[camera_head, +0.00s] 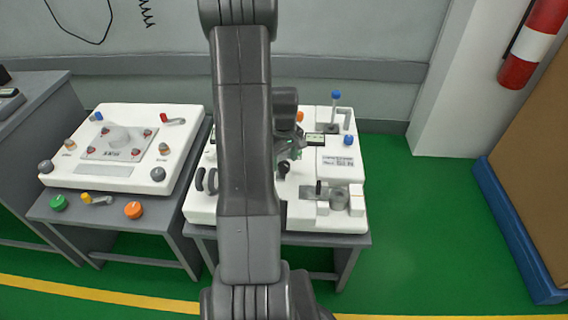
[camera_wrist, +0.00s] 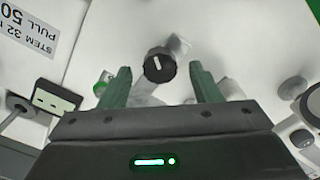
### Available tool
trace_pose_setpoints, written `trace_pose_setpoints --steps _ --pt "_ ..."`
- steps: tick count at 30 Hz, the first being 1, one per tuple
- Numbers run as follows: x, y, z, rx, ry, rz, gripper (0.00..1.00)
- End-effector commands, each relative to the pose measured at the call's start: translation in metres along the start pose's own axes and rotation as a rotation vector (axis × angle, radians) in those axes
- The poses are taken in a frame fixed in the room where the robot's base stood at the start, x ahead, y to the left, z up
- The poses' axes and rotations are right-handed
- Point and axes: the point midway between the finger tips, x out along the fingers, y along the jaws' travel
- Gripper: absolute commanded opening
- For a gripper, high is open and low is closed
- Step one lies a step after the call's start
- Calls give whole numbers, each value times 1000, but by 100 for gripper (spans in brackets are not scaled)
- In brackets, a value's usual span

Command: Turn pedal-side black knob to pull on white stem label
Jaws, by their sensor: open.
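A round black knob (camera_wrist: 159,66) with a short white mark on its face sits on the white panel in the wrist view. The mark runs nearly up and down in that view. My gripper (camera_wrist: 161,76) is open, with its green fingers on either side of the knob and a gap to each. A white label (camera_wrist: 38,27) reading "STEM 32" and "PULL 50" lies at the upper left, partly cut off. In the head view the black knob (camera_head: 284,169) shows just below my gripper (camera_head: 292,152), on the white unit (camera_head: 300,213). My arm hides part of that unit.
In the head view, a blue-topped post (camera_head: 336,108) and a raised block with a grey cylinder (camera_head: 339,198) stand right of the knob. A second white panel with several knobs (camera_head: 120,180) is at left.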

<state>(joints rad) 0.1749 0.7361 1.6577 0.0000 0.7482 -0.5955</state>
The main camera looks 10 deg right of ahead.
Motion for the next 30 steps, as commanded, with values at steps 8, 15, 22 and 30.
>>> trace_pose_setpoints --steps 8,15,22,30 --pt "16 0 0 0 1 0 57" --pt "16 0 0 0 1 0 52" --pt "16 0 0 0 0 0 13" --pt "16 0 0 37 0 0 13"
